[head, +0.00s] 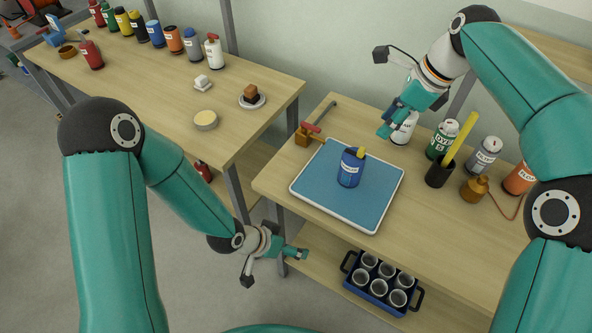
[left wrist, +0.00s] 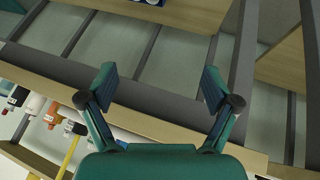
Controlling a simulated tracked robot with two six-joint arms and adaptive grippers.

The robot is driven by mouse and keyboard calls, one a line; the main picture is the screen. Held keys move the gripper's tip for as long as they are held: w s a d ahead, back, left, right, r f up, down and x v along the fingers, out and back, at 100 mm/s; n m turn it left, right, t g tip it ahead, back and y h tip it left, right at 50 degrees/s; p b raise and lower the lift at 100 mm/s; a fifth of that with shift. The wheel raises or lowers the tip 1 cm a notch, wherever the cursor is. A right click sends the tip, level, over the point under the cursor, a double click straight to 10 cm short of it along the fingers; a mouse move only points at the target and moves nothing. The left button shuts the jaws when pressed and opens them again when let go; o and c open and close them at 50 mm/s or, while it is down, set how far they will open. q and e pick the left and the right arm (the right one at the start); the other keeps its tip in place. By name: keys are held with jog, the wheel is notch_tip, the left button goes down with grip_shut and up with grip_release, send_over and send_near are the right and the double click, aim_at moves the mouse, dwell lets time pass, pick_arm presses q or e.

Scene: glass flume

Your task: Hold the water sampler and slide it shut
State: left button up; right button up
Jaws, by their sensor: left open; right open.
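A blue cylinder with a yellow piece on its top (head: 350,168), which looks like the water sampler, stands upright on the blue tray mat (head: 320,172) on the right-hand table. My right gripper (head: 391,119) is open, above the back of the table, right of and behind the cylinder. It partly covers a white bottle (head: 402,133), and I cannot tell if it touches it. My left gripper (head: 277,260) is open and empty, low in front of the table's left corner, away from the cylinder. In the left wrist view its two fingers (left wrist: 160,88) stand wide apart with nothing between them.
A red-handled brass valve (head: 306,134) lies left. A blue crate of cups (head: 376,309) sits on the lower shelf.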

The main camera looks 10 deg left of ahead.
pick_arm(q)
jog(key=w+r+m+t, duration=0.1)
jog(key=r, duration=0.2)
jog(key=w+r+m+h, duration=0.1)
jog(key=w+r, duration=0.1)
jog(key=r, duration=0.1)
jog(key=w+r+m+t, duration=0.1)
jog(key=r, duration=0.1)
jog(key=shift+w+d+r+m+t, duration=0.25)
jog(key=shift+w+r+m+t, duration=0.05)
jog(key=shift+w+r+m, duration=0.1)
jog(key=m+t+h, duration=0.2)
jog(key=h, duration=0.1)
send_near(351, 166)
jog(key=s+a+f, duration=0.2)
jog(key=a, duration=0.2)
jog(key=shift+t, duration=0.3)
jog(key=x, duration=1.1)
jog(key=r+x, duration=0.1)
jog(key=x, duration=0.4)
jog(key=shift+w+d+f, duration=0.15)
jog(key=shift+w+d, duration=0.1)
jog(key=shift+w, duration=0.1)
jog(key=c, duration=1.3)
jog(key=shift+c, duration=0.3)
